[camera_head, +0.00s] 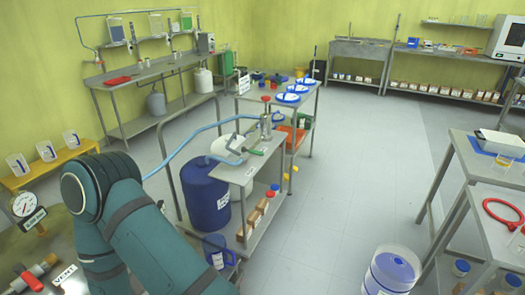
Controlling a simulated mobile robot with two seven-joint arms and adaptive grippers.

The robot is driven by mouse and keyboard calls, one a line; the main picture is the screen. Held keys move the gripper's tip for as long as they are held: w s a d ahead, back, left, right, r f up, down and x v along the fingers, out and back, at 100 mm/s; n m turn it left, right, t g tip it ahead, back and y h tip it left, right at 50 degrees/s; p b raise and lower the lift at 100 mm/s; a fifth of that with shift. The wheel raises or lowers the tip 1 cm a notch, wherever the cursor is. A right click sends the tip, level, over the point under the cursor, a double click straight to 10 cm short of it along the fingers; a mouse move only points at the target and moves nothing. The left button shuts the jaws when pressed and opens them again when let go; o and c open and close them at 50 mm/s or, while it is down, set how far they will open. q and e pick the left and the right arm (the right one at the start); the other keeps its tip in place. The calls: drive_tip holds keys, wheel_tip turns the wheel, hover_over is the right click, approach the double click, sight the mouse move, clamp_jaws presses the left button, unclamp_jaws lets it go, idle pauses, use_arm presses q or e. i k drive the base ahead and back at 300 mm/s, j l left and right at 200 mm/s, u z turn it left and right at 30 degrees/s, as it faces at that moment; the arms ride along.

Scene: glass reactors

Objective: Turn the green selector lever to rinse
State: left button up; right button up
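I cannot make out the green selector lever for certain. A small green piece (257,151) shows on the steel cart in the middle, by a blue hose and a metal fitting; it is too small to tell what it is. At the lower left are a brass valve with a red handle (29,277), a VENT label (65,274) and a round gauge (25,205). No rinse marking is readable. A teal arm of mine fills the lower left and hides part of that area. Neither gripper shows.
The steel cart (237,174) stands mid-view with a blue drum (205,197) beside it. A yellow bench (48,168) with beakers is at left. A clear container with blue contents (391,273) is at lower right, near steel tables. The floor (325,205) between is clear.

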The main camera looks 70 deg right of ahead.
sight(244, 149)
drive_tip(key=z, duration=2.35)
drive_tip(key=i+l+u, duration=0.1)
drive_tip(key=u, duration=0.55)
drive_tip(key=i+l+u, duration=0.35)
drive_tip(key=l, duration=0.2)
drive_tip(key=i+l+u, duration=0.2)
drive_tip(key=i+l, duration=0.15)
drive_tip(key=l, duration=0.25)
drive_tip(key=i+l, duration=0.15)
drive_tip(key=l, duration=0.2)
drive_tip(key=i+l+u, duration=0.1)
drive_tip(key=l, duration=0.3)
drive_tip(key=i+l, duration=0.15)
drive_tip(key=l, duration=0.2)
drive_tip(key=i+l, duration=0.1)
drive_tip(key=l, duration=0.3)
drive_tip(key=i+l+u, duration=0.1)
drive_tip(key=l, duration=0.3)
